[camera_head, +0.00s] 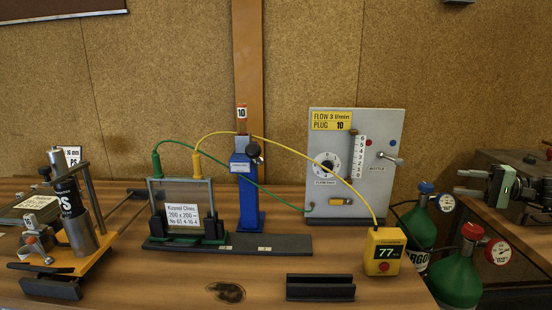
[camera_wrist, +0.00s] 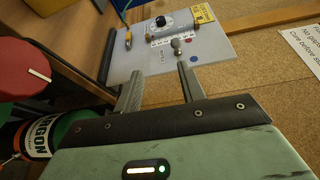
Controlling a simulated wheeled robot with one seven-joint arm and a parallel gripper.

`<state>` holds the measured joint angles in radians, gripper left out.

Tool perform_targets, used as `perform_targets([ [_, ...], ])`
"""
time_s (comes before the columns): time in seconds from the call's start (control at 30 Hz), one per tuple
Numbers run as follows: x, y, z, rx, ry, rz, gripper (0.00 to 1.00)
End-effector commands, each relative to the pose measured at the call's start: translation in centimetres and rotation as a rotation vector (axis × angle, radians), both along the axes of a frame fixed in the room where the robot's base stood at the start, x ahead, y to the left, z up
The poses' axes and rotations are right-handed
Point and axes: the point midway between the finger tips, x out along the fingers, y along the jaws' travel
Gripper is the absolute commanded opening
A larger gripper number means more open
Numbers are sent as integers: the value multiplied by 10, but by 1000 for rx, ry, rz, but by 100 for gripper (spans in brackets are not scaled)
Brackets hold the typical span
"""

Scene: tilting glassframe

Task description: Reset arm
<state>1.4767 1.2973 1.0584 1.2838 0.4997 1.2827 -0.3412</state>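My gripper (camera_head: 460,182) is at the right of the head view, raised near the two green gas bottles and to the right of the grey flow panel (camera_head: 385,130). In the wrist view my gripper (camera_wrist: 160,76) has its two fingers apart with nothing between them.
Green gas bottles (camera_head: 458,280) stand close below my gripper; a red cap (camera_wrist: 22,67) is at the wrist view's left. A yellow meter (camera_head: 383,252) reads 77. A black channel block (camera_head: 320,287) lies in front. A clamp rig (camera_head: 75,215) is at the left. Yellow and green hoses cross the middle.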

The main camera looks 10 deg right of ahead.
Motion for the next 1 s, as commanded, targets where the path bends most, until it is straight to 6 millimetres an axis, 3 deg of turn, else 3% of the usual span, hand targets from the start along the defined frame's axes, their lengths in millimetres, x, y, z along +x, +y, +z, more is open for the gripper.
perform_targets([
  [0.07, 0, 0, 0, 0, 0, 0, 40],
  [0.37, 18, 43, -2, -43, 46, 80, 40],
  [0.57, 32, 91, -6, -97, 96, 169, 40],
  [0.77, 45, 165, -12, -190, 166, 298, 40],
  [0.87, 46, 220, -19, -267, 214, 395, 40],
  [1.0, 29, 318, -33, -437, 290, 567, 40],
])
